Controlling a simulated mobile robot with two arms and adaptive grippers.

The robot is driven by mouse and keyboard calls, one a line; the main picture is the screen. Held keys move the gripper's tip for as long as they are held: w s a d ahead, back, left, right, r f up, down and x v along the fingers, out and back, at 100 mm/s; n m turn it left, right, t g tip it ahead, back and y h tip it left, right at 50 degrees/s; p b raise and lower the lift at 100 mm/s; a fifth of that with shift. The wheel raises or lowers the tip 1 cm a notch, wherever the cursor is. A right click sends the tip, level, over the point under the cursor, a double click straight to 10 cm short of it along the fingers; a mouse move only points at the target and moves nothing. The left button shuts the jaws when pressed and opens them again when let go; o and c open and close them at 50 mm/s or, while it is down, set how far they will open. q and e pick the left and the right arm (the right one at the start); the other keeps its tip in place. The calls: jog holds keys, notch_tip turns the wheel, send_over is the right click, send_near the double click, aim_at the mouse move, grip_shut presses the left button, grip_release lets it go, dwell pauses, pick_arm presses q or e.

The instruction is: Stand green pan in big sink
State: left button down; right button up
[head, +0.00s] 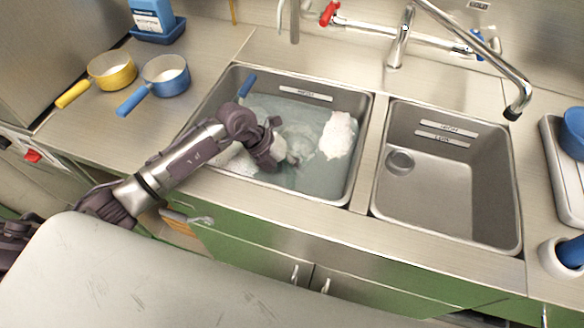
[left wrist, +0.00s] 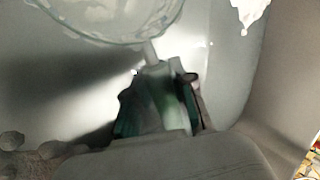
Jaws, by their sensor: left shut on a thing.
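My left gripper (head: 274,147) reaches down into the left sink basin (head: 368,140), which holds cloudy water and foam. In the left wrist view, the gripper (left wrist: 165,80) is shut on a pan handle that looks green (left wrist: 175,105). A round, pale, foam-coated pan bowl (left wrist: 120,15) joins that handle at the top. In the head view the pan is mostly hidden by water and the gripper; only a faint pale round shape (head: 297,133) shows. The right basin (head: 450,185) is empty and dry. I do not see my right gripper.
White foam (head: 338,135) floats at the basin's right. A blue handle (head: 247,84) sticks up at its back left corner. A yellow pan (head: 112,72) and a blue pan (head: 165,75) stand on the left counter. A faucet (head: 480,45) overhangs the right basin.

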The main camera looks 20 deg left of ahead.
pick_arm(q)
jog(key=c, duration=1)
grip_release()
jog(key=shift+r, duration=0.1)
jog(key=shift+o, duration=0.6)
jog(key=v, duration=1.2)
